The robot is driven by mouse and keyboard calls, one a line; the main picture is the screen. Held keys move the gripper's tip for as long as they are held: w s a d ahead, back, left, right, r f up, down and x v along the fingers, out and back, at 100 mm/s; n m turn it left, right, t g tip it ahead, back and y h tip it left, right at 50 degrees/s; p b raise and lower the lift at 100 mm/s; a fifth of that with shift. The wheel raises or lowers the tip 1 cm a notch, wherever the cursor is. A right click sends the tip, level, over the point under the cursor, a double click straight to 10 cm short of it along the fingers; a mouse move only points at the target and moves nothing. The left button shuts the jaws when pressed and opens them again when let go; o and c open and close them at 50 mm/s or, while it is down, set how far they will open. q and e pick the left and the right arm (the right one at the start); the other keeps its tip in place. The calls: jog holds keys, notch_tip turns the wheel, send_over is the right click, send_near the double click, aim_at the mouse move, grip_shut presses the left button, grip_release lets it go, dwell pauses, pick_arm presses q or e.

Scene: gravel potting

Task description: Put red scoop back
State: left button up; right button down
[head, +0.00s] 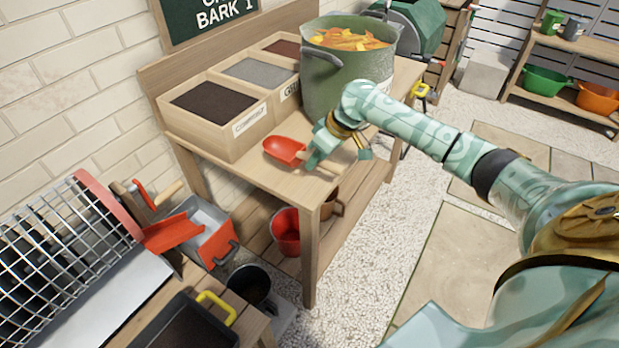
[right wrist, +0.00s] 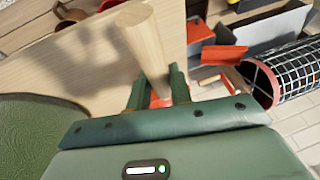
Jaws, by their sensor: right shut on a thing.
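The red scoop (head: 284,150) is low over the front of the potting bench top (head: 250,172), beside the compost bin; I cannot tell whether it touches the wood. My right gripper (head: 318,152) is shut on the scoop's pale wooden handle. In the right wrist view the handle (right wrist: 139,38) stands out between the gripper's fingers (right wrist: 157,90); the red bowl is mostly hidden behind them. On the bench are the compost bin (head: 230,140), a bin of grey gravel (head: 258,72) and a third bin with brown bark (head: 284,48). My left gripper is out of view.
A large green pot (head: 335,90) with orange-yellow pieces stands at the bench's right, close to my right arm. A red bucket (head: 286,230) sits on the lower shelf. A wire cylinder (head: 60,235) and grey-red tray (head: 212,232) are at the left. Bench top left of the scoop is clear.

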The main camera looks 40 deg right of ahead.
jog(key=shift+a+f, duration=0.25)
jog(key=f+b, duration=0.1)
jog(key=f, duration=0.1)
jog(key=a+f+b, duration=0.1)
jog(key=f, duration=0.1)
jog(key=shift+s+a+f+b, duration=0.15)
jog(key=shift+a+f+b, duration=0.1)
jog(key=shift+b, duration=0.15)
jog(key=shift+d+f, duration=0.1)
jog(key=shift+f, duration=0.1)
jog(key=shift+r, duration=0.2)
jog(key=c, duration=1.3)
grip_release()
jog(key=shift+o, duration=0.2)
jog(key=p+v, duration=0.5)
jog(key=v, duration=0.7)
jog(key=shift+r, duration=0.1)
